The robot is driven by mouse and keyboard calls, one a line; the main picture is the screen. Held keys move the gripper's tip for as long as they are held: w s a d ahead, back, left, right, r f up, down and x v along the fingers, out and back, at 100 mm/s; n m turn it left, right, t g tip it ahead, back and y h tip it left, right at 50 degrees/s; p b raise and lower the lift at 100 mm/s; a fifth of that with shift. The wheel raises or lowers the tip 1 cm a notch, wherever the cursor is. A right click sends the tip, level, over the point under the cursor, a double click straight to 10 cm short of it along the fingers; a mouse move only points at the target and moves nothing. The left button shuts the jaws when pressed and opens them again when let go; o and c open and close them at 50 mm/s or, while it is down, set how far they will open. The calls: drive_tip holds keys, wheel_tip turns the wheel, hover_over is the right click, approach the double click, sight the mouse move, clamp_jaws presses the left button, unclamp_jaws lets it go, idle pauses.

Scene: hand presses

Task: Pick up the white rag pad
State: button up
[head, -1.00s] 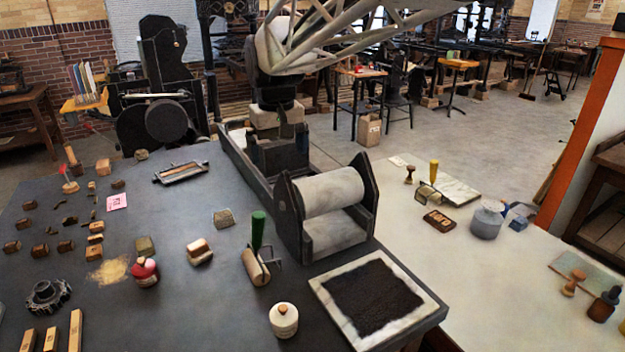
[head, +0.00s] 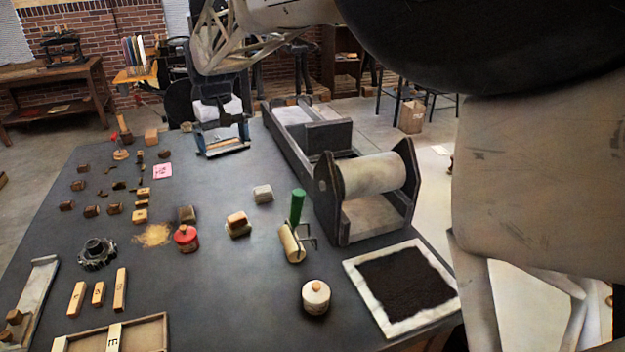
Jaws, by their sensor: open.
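A small pale grey-white block (head: 262,193), which looks like the white rag pad, lies on the dark table left of the roller press. Its texture is too small to tell. A similar block with a tan top (head: 238,220) lies just left of and nearer than it. My gripper (head: 221,140) is at the far side of the table, above and close to a small flat tray (head: 224,149). It is beyond the pale block and to its left, well apart from it. Its dark fingers are hard to make out; it is open, with nothing seen held.
The roller press (head: 367,176) stands right of the pale block. A green-handled brayer (head: 296,222), a white lidded jar (head: 316,297) and a black ink slab (head: 405,287) are nearer. A red-lidded pot (head: 186,238) and several wooden blocks lie left. My arm covers the upper right.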

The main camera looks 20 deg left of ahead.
hover_over(236, 216)
wheel_tip(236, 216, down, 18)
drive_tip(key=shift+f, duration=0.25)
drive_tip(key=shift+f, duration=1.25)
drive_tip(key=shift+f, duration=0.1)
drive_tip(key=shift+d+f, duration=0.1)
drive_tip(key=shift+f, duration=2.45)
drive_tip(key=shift+c, duration=0.3)
drive_tip(key=c, duration=1)
